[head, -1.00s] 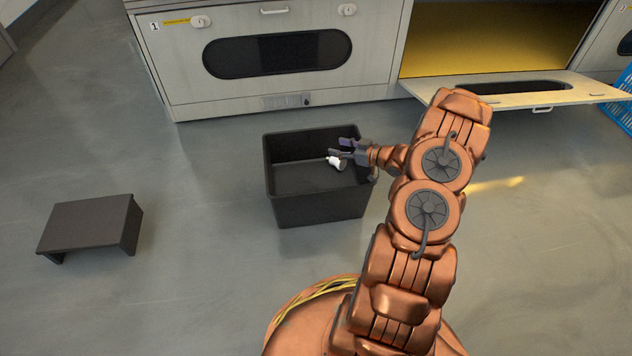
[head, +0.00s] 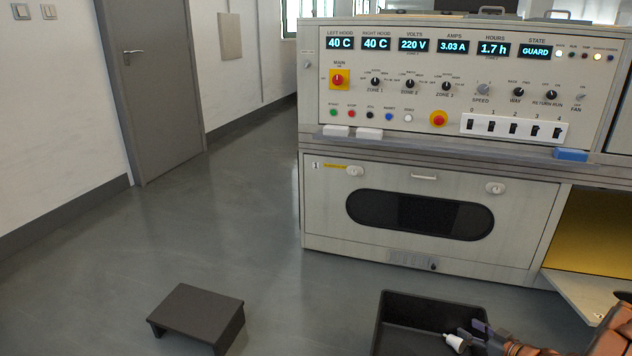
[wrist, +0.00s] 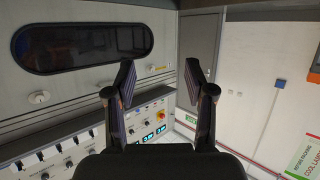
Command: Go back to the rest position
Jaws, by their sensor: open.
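My gripper (head: 474,336) shows at the bottom right of the head view, over the black bin (head: 392,318). In the wrist view my gripper (wrist: 160,82) has its two fingers spread with nothing between them. A white bulb (head: 456,342) shows beside the fingertips in the head view, within the bin's outline. It does not show in the wrist view, and I cannot tell exactly how it rests. The front of the bin is cut off by the picture edge, and my arm covers its right side.
A dark low step (head: 195,312) stands on the floor left of the bin. The cabinet with its control panel (head: 450,80) stands behind, with an open lower flap (head: 592,292) at right. Floor toward the grey door (head: 155,85) is clear.

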